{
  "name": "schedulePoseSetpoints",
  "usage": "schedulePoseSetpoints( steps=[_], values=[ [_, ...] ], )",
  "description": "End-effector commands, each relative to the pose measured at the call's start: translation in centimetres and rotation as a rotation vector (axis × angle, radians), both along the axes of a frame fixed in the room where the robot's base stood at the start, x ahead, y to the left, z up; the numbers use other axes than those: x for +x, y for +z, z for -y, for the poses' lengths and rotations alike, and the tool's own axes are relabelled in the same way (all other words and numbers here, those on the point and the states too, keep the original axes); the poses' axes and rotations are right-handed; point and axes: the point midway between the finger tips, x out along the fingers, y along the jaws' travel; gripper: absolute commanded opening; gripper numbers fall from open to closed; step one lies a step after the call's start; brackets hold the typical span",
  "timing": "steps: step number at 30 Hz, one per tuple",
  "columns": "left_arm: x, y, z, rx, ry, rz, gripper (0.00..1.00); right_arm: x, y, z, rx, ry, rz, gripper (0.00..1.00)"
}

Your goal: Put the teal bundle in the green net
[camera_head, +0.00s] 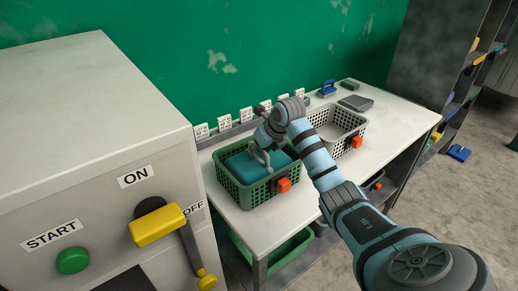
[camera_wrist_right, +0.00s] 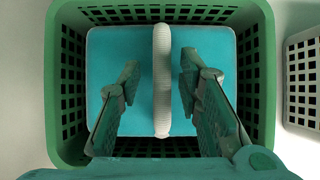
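The teal bundle (camera_head: 243,166) is a flat block with a pale grey handle loop standing up from its top. It lies inside the green net (camera_head: 232,188), an open mesh basket with an orange tag on the front, on the white table. In the right wrist view the bundle (camera_wrist_right: 210,45) sits within the walls of the green net (camera_wrist_right: 262,75). My right gripper (camera_wrist_right: 159,75) is above the bundle, open, with one finger on each side of the handle and gaps to it. The right gripper (camera_head: 266,142) partly covers the bundle in the head view. My left gripper is not in view.
A white-grey basket (camera_head: 355,139) with an orange tag stands just to the right. Another green basket (camera_head: 290,248) is below the table. A large machine (camera_head: 90,130) with a yellow lever (camera_head: 158,225) and green button stands at left. Small blue and grey objects lie at the table's back.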

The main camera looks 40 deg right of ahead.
Motion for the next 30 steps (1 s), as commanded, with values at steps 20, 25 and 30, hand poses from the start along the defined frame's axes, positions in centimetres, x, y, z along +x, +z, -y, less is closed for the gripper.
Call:
schedulePoseSetpoints(
  steps=[20,25,30],
  values=[
    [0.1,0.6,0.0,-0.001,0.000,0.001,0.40,-5.9,9.4,-0.2,-0.002,-0.001,0.003,0.32],
    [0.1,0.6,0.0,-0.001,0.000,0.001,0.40,-6.5,10.2,-0.3,0.000,0.000,0.000,0.32],
    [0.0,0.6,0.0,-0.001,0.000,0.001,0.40,-6.5,10.1,-0.3,0.000,0.000,0.000,0.32]
  ],
)
